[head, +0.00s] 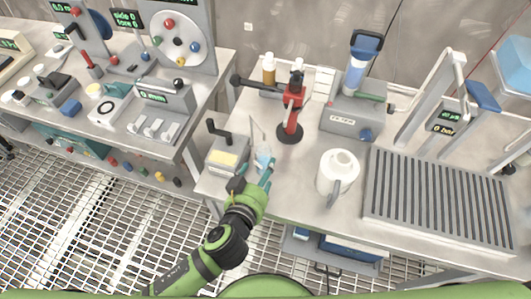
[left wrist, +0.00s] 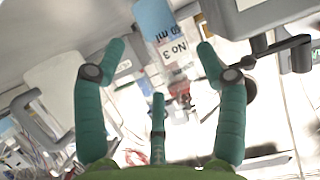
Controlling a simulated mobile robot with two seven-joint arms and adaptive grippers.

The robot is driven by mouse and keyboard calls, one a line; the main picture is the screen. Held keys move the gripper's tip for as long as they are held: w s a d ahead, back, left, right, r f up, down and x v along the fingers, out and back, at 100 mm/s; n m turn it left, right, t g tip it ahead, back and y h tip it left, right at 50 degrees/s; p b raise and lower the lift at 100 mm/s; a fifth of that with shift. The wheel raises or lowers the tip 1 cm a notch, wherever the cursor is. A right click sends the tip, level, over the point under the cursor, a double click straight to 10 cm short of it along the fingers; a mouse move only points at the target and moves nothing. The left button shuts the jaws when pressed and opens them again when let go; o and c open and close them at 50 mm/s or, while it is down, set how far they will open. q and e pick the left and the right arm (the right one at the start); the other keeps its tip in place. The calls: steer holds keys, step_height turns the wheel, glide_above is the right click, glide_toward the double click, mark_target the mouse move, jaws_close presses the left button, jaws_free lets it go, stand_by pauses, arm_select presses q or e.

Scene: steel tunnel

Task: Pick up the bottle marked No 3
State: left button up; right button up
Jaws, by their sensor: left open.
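The bottle marked No 3 (left wrist: 176,48) shows in the left wrist view with a white label and blue contents. In the head view the small clear bottle with blue at its base (head: 263,160) stands on the right bench near its front edge. My left gripper (head: 257,175) reaches it from the front. Its green fingers are open, and in the left wrist view the two outer fingertips (left wrist: 160,48) are spread to either side of the bottle. I cannot tell whether any finger touches it. My right gripper is not in view.
A grey box with a black crank (head: 226,157) stands close left of the bottle. A red stand (head: 291,115) is behind it, a white jug (head: 338,172) to its right. A slatted grey tray (head: 435,195) fills the bench's right side. Bare bench lies between bottle and jug.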

mark_target(265, 164)
arm_select(q)
steer(key=shift+w+d+r+p, duration=0.1)
steer(key=shift+w+d+p, duration=0.15)
steer(key=shift+w, duration=0.25)
steer(key=shift+w+d+p, duration=0.1)
steer(key=shift+w+p, duration=0.15)
steer(key=shift+w, duration=0.2)
steer(key=x, duration=0.2)
steer(key=shift+w+d+p, duration=0.15)
steer(key=shift+w+p, duration=0.05)
steer(key=shift+p, duration=0.1)
steer(key=shift+w+d+f, duration=0.1)
steer(key=shift+w+f, duration=0.2)
steer(key=shift+w, duration=0.05)
steer(key=shift+w+f, duration=0.15)
steer(key=shift+w, duration=0.05)
steer(key=c, duration=0.9)
steer(key=shift+c, duration=0.9)
steer(key=shift+r, duration=0.2)
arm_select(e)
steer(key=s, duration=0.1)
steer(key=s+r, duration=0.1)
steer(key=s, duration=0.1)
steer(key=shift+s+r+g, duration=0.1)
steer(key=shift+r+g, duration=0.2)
